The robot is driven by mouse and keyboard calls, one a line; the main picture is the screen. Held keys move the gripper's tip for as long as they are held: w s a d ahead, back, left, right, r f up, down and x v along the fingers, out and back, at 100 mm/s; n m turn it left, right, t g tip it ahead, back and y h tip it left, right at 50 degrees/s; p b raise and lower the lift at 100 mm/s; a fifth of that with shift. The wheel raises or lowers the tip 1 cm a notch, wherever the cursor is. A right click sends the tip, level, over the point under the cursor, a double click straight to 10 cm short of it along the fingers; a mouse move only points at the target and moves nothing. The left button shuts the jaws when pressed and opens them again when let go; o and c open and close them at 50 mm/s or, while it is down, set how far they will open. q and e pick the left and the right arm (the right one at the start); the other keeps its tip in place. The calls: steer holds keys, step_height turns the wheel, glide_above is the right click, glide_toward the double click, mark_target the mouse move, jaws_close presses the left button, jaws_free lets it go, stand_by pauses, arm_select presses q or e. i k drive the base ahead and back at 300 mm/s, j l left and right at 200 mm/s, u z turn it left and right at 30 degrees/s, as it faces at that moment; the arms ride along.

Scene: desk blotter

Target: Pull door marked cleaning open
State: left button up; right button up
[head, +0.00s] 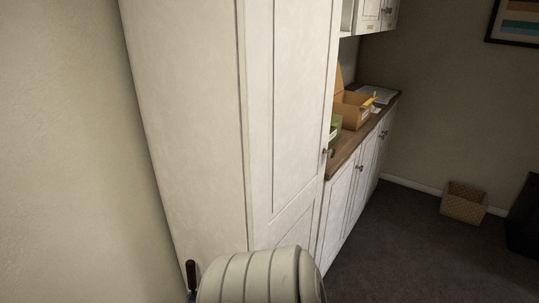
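A tall white cabinet stands close in front of me in the head view. Its narrow front has a panelled door (288,110), which looks shut. A small dark knob (324,151) sits at the door's right edge. I cannot read any "cleaning" mark on this door. A rounded, ribbed pale part of my own arm covers the bottom of the door. Neither of my grippers shows, so I cannot see where they are relative to the knob.
Beyond the tall cabinet runs a wooden countertop (347,157) over white lower doors (338,205). A cardboard box (352,112) stands on it. A woven basket (463,203) sits on the dark floor by the far wall. The floor (405,250) right of the cabinets is clear.

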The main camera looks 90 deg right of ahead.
mark_target(337, 193)
steer(key=z, duration=3.35)
steer(key=i+l, duration=1.8)
steer(key=j+u, duration=0.05)
steer(key=j, duration=0.05)
